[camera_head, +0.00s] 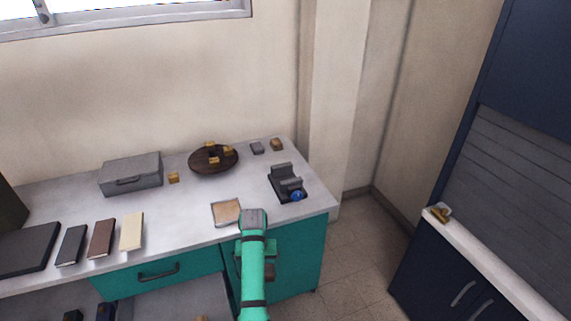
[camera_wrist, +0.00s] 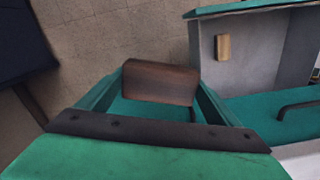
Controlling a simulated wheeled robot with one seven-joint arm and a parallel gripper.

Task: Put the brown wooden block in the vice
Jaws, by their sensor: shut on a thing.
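The brown wooden block (camera_wrist: 160,83) is between the two teal fingers of my gripper (camera_wrist: 158,96) in the wrist view. My gripper is shut on it. The grey vice (camera_head: 285,177) with a blue knob (camera_head: 297,196) stands on the counter's right end, behind and to the right of my gripper, apart from the block.
The white counter (camera_head: 190,210) holds a tan tray (camera_head: 227,212), a round brown board (camera_head: 203,166) with small yellowish pieces, a grey case (camera_head: 131,174) and several flat slabs at left. Bare floor (camera_head: 355,265) lies right of the counter, before a dark cabinet (camera_head: 455,275).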

